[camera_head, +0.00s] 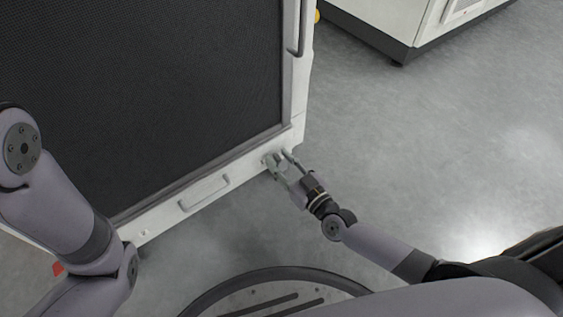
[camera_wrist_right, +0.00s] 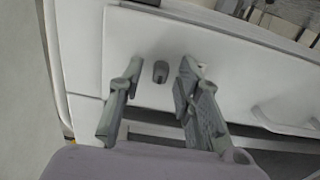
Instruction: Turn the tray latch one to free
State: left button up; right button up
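The tray latch (camera_wrist_right: 161,71) is a small dark grey knob on the white lower front panel of the machine, seen in the right wrist view. My right gripper (camera_wrist_right: 157,88) is open, with one finger on each side of the latch and a gap to it on both sides. In the head view my right gripper (camera_head: 279,165) is at the right end of the white lower panel (camera_head: 243,172), and its fingers hide the latch there. My left arm shows at the left, but its gripper is out of view.
A recessed handle (camera_head: 204,192) sits on the lower panel, left of my right gripper. A large dark mesh door (camera_head: 150,90) rises above the panel, with a vertical handle (camera_head: 300,28) at its right. Grey floor (camera_head: 440,150) is clear to the right. A white cabinet (camera_head: 400,22) stands behind.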

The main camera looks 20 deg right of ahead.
jog(key=shift+c, duration=0.4)
grip_shut()
jog(key=shift+m, duration=0.3)
jog(key=m+p, duration=0.1)
jog(key=m, duration=0.2)
jog(key=m+p, duration=0.1)
jog(key=m, duration=0.3)
jog(key=shift+d, duration=0.15)
jog(key=m, duration=0.5)
jog(key=shift+f, duration=0.1)
jog(key=m, duration=0.5)
jog(key=shift+d+f+b, duration=0.1)
jog(key=shift+f+b, duration=0.05)
jog(key=shift+b, duration=0.2)
jog(key=shift+m, duration=0.3)
